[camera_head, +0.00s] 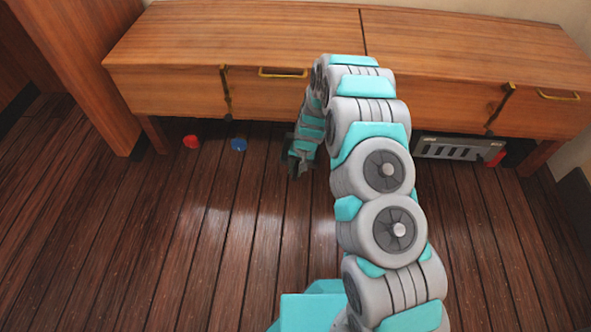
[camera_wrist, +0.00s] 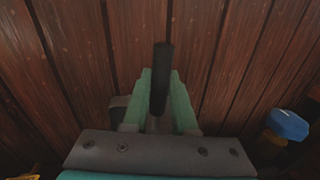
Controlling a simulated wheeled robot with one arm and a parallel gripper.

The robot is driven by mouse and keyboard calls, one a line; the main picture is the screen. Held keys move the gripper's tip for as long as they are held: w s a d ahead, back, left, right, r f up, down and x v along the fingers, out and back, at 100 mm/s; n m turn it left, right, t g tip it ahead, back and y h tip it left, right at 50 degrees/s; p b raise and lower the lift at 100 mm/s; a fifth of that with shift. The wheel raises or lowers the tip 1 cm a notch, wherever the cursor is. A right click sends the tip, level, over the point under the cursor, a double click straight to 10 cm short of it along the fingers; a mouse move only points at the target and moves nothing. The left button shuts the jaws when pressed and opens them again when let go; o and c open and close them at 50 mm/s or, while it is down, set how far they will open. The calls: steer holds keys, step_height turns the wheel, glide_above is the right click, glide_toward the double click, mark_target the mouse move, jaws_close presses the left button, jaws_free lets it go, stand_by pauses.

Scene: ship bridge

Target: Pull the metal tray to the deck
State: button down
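The metal tray (camera_head: 450,147) is a grey slotted piece low under the right part of the wooden bench, seen in the head view. My gripper (camera_head: 298,165) is well to its left, low in front of the bench and near the floor. In the wrist view my gripper's teal fingers (camera_wrist: 160,88) are on both sides of a dark cylinder (camera_wrist: 161,65) and appear closed on it. The tray does not show in the wrist view.
A red object (camera_head: 495,158) is at the tray's right end. Another red object (camera_head: 191,141) and a blue object (camera_head: 238,144) lie on the floor to the left; a blue object (camera_wrist: 288,125) shows in the wrist view. The bench (camera_head: 290,85) overhangs the tray. The plank floor (camera_head: 230,230) in front is clear.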

steer(key=c, duration=0.6)
jaws_free()
steer(key=shift+c, duration=0.2)
step_height(320, 180, up, 8)
steer(key=d, duration=0.1)
steer(key=shift+d+f+p, duration=0.15)
steer(key=shift+d+p, duration=0.1)
steer(key=shift+p, duration=0.2)
steer(key=shift+s, duration=0.1)
steer(key=s+d+r+n+p, duration=0.1)
steer(key=s+d+r+p, duration=0.1)
steer(key=s+r, duration=0.6)
steer(key=s+d+r+g+p, duration=0.1)
steer(key=s+d+r, duration=0.15)
steer(key=r, duration=0.85)
steer(key=s+d+r+n+p, duration=0.1)
steer(key=s+r+p, duration=0.1)
steer(key=s+r, duration=0.6)
steer(key=s+d+r+h+p, duration=0.1)
steer(key=s+d+r+p, duration=0.1)
steer(key=s+d+r, duration=0.2)
steer(key=s+d+r+g+h+p, duration=0.1)
steer(key=s+d+r, duration=0.3)
steer(key=s+r, duration=0.6)
steer(key=s+p, duration=0.1)
steer(key=s, duration=0.8)
steer(key=shift+r, duration=0.4)
